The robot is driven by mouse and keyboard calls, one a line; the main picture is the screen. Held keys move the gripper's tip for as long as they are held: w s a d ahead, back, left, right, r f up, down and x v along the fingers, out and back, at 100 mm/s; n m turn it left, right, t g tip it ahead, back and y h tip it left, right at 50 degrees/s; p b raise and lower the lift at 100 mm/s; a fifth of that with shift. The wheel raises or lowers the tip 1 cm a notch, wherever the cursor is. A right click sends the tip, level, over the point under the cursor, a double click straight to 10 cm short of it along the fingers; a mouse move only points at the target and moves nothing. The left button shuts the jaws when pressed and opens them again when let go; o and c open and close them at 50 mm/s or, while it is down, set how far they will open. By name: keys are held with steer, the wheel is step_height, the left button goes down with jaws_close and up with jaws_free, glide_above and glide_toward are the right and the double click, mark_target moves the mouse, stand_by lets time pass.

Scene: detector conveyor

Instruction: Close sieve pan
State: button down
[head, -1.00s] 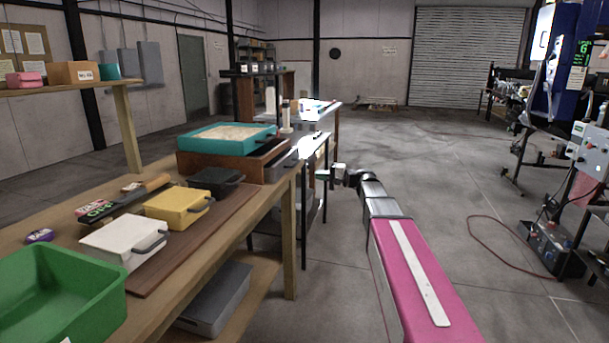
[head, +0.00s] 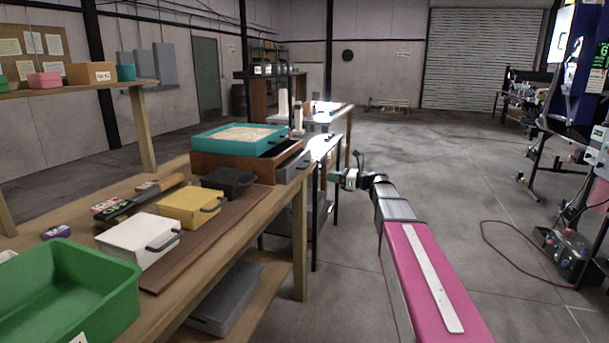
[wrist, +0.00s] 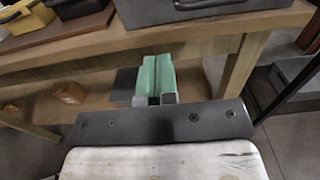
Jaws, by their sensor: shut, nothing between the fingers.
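The grey sieve pan (head: 291,165) sticks out of the right side of a wooden housing (head: 235,168) on the workbench, so it stands open. A teal tray of sand-coloured material (head: 240,139) sits on top of the housing. In the wrist view the pan's dark grey front with a bar handle (wrist: 190,9) shows at the top edge, partly cut off. My gripper (head: 332,177) is off the bench's right side, apart from the pan. Its green-padded fingers (wrist: 157,60) are together and empty, in front of the bench edge.
A black box (head: 228,181), a yellow box (head: 190,207), a white box (head: 138,240) and a green bin (head: 70,290) line the bench. A grey box (head: 226,300) sits on the lower shelf. A dark-framed table (head: 325,147) stands behind my gripper.

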mark_target(294, 171)
steer(key=x, duration=1.4)
steer(key=shift+x, duration=2.3)
